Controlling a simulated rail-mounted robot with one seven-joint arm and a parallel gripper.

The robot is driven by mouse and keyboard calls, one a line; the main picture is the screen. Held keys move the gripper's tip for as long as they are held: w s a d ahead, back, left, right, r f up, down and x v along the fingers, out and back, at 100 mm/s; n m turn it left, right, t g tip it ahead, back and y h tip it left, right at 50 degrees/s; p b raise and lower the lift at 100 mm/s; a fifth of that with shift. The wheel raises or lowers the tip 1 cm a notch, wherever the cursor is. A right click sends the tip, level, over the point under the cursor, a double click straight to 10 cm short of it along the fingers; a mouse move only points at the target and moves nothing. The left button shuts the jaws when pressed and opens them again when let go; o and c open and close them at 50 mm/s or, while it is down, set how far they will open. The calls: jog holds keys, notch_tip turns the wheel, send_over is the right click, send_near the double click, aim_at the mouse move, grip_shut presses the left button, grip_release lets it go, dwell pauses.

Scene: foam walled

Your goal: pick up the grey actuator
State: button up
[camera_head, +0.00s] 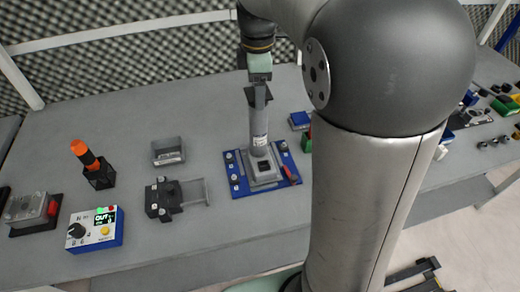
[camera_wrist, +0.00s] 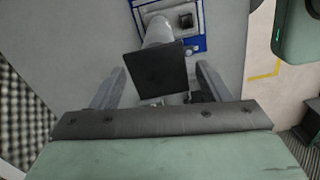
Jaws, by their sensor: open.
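The grey actuator (camera_head: 258,124) is an upright grey cylinder with a small label, standing in a fixture on a blue plate (camera_head: 238,189). In the wrist view its dark square top end (camera_wrist: 160,72) lies between my fingers, with the pale cylinder body (camera_wrist: 158,30) behind it. My gripper (camera_head: 259,95) is above and around the actuator's top, pointing down. In the wrist view my gripper (camera_wrist: 162,70) is open, with one finger on each side of the dark top and a visible gap on both sides.
Left of the plate are a dark clamp-like device (camera_head: 165,198), a grey bin (camera_head: 168,151), an orange-topped tool in a black holder (camera_head: 98,170) and a blue-white control box (camera_head: 95,230). A small blue box (camera_head: 299,120) stands right of the actuator. Bare table lies behind.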

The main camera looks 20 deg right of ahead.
jog(key=shift+d+f+p, duration=0.15)
jog(key=shift+f+p, duration=0.2)
jog(key=shift+f, duration=2.3)
jog(key=c, duration=1.3)
grip_shut()
jog(key=shift+w+r, duration=0.1)
jog(key=shift+r, duration=0.1)
